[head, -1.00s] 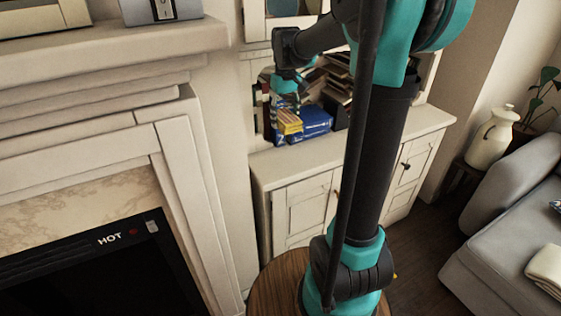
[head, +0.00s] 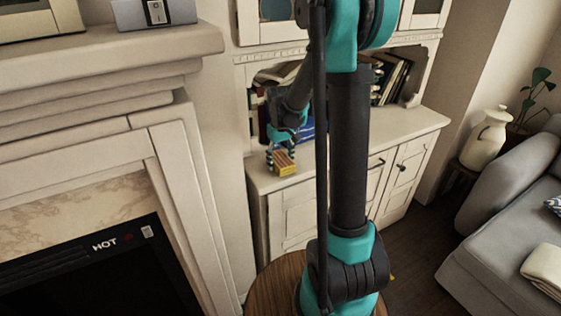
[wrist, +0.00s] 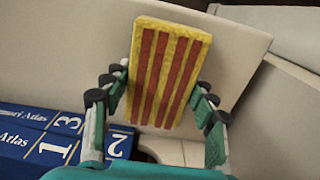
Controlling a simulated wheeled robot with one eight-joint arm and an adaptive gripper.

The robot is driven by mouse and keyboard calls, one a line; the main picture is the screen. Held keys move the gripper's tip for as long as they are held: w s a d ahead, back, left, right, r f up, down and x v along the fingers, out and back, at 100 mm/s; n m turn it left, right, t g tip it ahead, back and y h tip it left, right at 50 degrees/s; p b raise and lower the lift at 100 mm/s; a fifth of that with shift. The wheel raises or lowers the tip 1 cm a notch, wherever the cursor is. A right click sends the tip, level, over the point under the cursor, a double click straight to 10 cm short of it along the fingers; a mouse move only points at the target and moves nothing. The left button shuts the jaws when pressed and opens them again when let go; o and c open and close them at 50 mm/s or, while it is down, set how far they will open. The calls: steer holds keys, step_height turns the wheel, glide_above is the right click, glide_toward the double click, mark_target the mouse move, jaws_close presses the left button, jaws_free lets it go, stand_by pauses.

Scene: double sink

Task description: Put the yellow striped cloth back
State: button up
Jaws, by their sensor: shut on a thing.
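The yellow striped cloth (wrist: 165,75) shows in the wrist view as a stiff-looking yellow block with red stripes. It sits between the fingers of my gripper (wrist: 160,98), which is shut on it at both sides. In the head view the cloth (head: 284,168) hangs below my gripper (head: 281,153), in front of the white cabinet near its left front corner. I cannot tell from the head view whether its lower end touches the cabinet.
Blue atlases (wrist: 40,140) lie at the lower left in the wrist view. The white cabinet (head: 415,130) has bare top to the right, with leaning books (head: 393,80) behind. The fireplace mantel (head: 120,50) stands left; a grey sofa (head: 510,210) stands right.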

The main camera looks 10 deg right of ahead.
mark_target(281, 159)
steer(key=shift+f, duration=0.15)
steer(key=o, duration=1.2)
step_height(281, 159, up, 12)
steer(key=s+d+f+m+t, duration=0.1)
steer(key=s+d+f+t, duration=0.1)
steer(key=s+f, duration=0.4)
steer(key=s+d+f+m+t, duration=0.2)
steer(key=s+f, duration=0.4)
steer(key=s, duration=1)
steer(key=shift+m, duration=0.3)
